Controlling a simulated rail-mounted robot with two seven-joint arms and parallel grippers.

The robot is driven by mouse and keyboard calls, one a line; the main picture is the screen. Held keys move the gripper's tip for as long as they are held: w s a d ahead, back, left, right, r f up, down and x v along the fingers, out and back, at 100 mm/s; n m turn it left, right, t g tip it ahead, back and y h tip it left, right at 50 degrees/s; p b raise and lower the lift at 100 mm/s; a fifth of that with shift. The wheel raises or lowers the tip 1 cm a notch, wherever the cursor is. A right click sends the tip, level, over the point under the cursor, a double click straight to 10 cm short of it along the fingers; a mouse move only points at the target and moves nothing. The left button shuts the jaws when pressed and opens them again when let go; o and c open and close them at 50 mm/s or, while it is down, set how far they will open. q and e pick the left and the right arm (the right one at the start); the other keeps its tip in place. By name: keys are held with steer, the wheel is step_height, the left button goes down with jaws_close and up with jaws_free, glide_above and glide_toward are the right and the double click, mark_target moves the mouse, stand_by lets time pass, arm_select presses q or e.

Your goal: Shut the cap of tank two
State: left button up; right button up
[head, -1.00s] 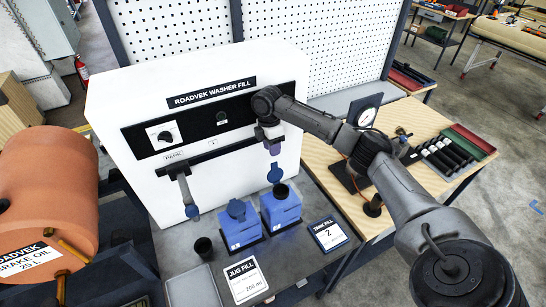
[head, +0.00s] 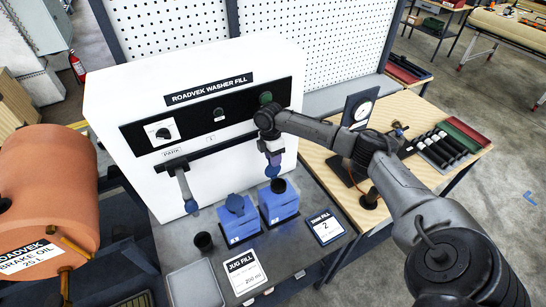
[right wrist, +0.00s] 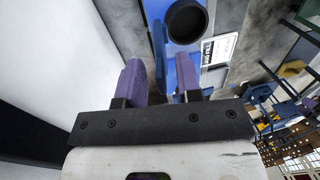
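Tank two looks to be the right of two blue tanks (head: 281,208) on the grey bench. Its dark round filler mouth (head: 278,185) is uncovered and also shows in the right wrist view (right wrist: 185,20). A round blue piece, apparently its raised cap (head: 272,171), stands just behind and above the mouth. My right gripper (head: 273,158) points down close above that piece. Its purple fingers are apart in the right wrist view (right wrist: 161,80), with nothing clearly held; contact with the cap cannot be told. My left gripper is out of view.
The left blue tank (head: 240,228) has a blue cap over its top. A grey nozzle with a blue end (head: 183,185) hangs from the rail at left. A black cup (head: 204,242) and label cards (head: 325,228) lie around the tanks. The white washer panel (head: 110,110) stands close behind.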

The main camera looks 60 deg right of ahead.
jaws_close()
stand_by(0.5)
